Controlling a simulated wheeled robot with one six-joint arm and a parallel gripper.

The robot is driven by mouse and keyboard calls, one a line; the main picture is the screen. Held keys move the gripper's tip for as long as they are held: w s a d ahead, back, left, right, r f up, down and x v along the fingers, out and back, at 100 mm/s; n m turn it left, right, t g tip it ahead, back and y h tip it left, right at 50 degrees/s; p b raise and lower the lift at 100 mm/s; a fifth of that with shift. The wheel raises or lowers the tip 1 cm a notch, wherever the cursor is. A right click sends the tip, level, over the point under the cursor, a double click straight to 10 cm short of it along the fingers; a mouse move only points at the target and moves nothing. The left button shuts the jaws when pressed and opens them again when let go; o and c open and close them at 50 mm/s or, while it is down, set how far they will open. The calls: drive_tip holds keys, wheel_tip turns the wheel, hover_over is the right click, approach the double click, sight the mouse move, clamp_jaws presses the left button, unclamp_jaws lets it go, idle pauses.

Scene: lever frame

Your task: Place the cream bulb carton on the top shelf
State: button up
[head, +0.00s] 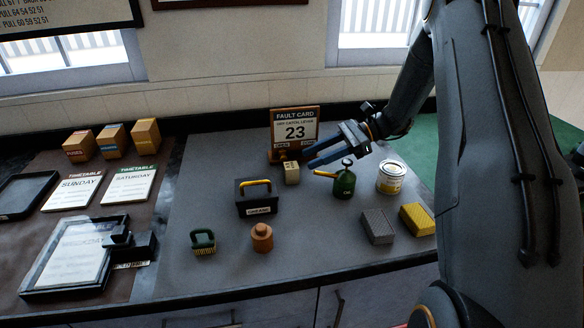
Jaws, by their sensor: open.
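The cream bulb carton (291,173) is a small cream box with dark marking on its front. It stands upright on the grey mat, in front of the fault card stand (295,127). My gripper (308,157) reaches in from the right, above the mat, with its blue-edged fingers pointing left. The fingers are apart with nothing seen between them. Their tips show just above and right of the carton; I cannot tell the exact height or gap. No top shelf can be made out in this view.
A green oil can (344,182) with a yellow spout stands right of the carton, under my gripper. A black box with a yellow handle (256,197) stands to its left. A paint tin (390,178) and two blocks stand further right. The front middle of the mat (310,255) is clear.

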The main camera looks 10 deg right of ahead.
sight(279, 182)
drive_tip(key=p+x, duration=0.6)
drive_tip(key=x, duration=0.5)
drive_tip(key=shift+a+f, duration=0.1)
drive_tip(key=shift+a, duration=0.25)
drive_tip(key=c, duration=0.9)
